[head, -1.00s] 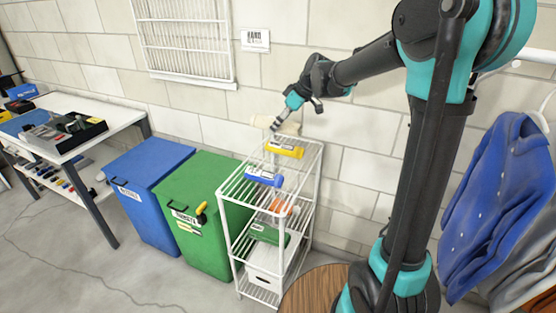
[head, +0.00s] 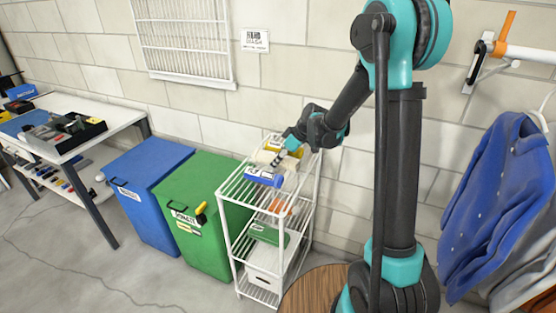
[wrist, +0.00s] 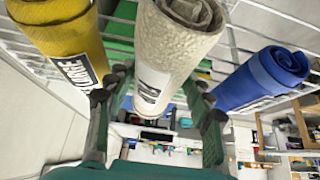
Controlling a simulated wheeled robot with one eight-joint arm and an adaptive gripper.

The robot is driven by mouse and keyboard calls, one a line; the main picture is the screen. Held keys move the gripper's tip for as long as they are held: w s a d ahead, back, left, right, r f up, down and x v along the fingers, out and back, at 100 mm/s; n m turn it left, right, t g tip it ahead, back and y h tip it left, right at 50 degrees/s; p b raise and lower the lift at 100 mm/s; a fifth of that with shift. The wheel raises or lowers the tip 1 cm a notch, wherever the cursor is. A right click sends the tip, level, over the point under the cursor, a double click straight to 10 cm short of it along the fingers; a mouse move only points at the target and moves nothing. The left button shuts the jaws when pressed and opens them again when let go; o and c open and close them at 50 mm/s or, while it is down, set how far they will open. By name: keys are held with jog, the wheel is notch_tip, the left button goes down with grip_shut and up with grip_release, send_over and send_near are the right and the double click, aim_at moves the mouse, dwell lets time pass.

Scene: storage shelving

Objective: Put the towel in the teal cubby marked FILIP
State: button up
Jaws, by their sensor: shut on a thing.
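A rolled beige towel (wrist: 178,48) with a white label is between the fingers of my gripper (wrist: 153,108) in the wrist view. My gripper is shut on it; the print on the label is too blurred to read. In the head view the beige towel (head: 268,157) shows at the top of a white wire rack, between a yellow roll and a blue roll, with my gripper (head: 279,161) at it. I cannot tell whether it touches the rack. No teal cubby marked FILIP shows.
The white wire rack (head: 235,222) holds a yellow roll (head: 291,153), a blue roll (head: 264,178) and items on lower shelves. A green bin (head: 199,235) and a blue bin (head: 139,218) stand left of it. A blue jacket (head: 497,195) hangs at right.

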jog(key=o, duration=0.9)
jog(key=shift+f, duration=0.1)
jog(key=o, duration=0.4)
